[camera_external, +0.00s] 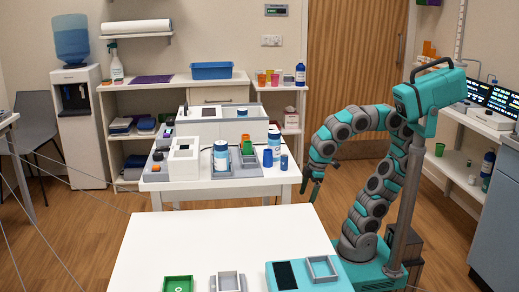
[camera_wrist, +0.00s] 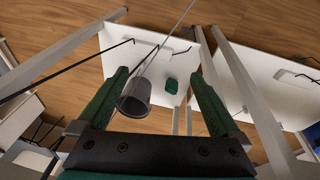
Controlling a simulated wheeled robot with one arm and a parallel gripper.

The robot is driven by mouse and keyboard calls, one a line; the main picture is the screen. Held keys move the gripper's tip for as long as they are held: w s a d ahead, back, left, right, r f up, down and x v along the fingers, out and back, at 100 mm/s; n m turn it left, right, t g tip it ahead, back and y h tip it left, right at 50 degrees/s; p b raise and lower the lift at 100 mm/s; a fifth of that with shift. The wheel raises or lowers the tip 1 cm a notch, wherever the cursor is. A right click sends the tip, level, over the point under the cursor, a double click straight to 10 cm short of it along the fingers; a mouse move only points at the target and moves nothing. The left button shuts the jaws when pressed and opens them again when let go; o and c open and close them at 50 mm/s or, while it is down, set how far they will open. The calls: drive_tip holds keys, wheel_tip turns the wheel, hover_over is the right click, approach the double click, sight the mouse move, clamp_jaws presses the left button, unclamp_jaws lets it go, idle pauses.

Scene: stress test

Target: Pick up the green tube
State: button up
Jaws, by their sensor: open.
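A small green piece (camera_external: 247,147) stands upright in a grey holder (camera_external: 250,164) on the white table in the middle; it is the likeliest green tube, but is too small to tell for sure. My gripper (camera_external: 310,188) hangs fingers down just off that table's right edge, to the right of the green piece and apart from it. In the wrist view my gripper (camera_wrist: 160,75) has its green fingers spread apart. A grey cup-like cylinder (camera_wrist: 136,97) shows near the left finger, with no visible grip on it. A dark green object (camera_wrist: 171,86) lies farther off on a white surface.
Blue cups (camera_external: 284,162), a white-and-blue bottle (camera_external: 221,155) and a white box (camera_external: 184,160) stand around the holder. A front table (camera_external: 200,240) bears a green tray (camera_external: 177,284) and grey trays.

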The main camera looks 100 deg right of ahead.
drive_tip(key=s+f+g, duration=0.1)
drive_tip(key=s+f, duration=0.1)
drive_tip(key=f, duration=0.1)
drive_tip(key=s+f+g, duration=0.1)
drive_tip(key=s+f, duration=0.2)
drive_tip(key=f, duration=0.1)
drive_tip(key=s+f+m+g+y, duration=0.1)
drive_tip(key=s+f+g, duration=0.1)
drive_tip(key=s+f, duration=0.1)
drive_tip(key=shift+a+f, duration=0.3)
drive_tip(key=shift+f, duration=0.45)
drive_tip(key=shift+s+f, duration=0.25)
drive_tip(key=shift+s, duration=0.05)
drive_tip(key=shift+c, duration=0.8)
drive_tip(key=shift+s+f, duration=0.1)
drive_tip(key=shift+c, duration=0.8)
drive_tip(key=c, duration=0.4)
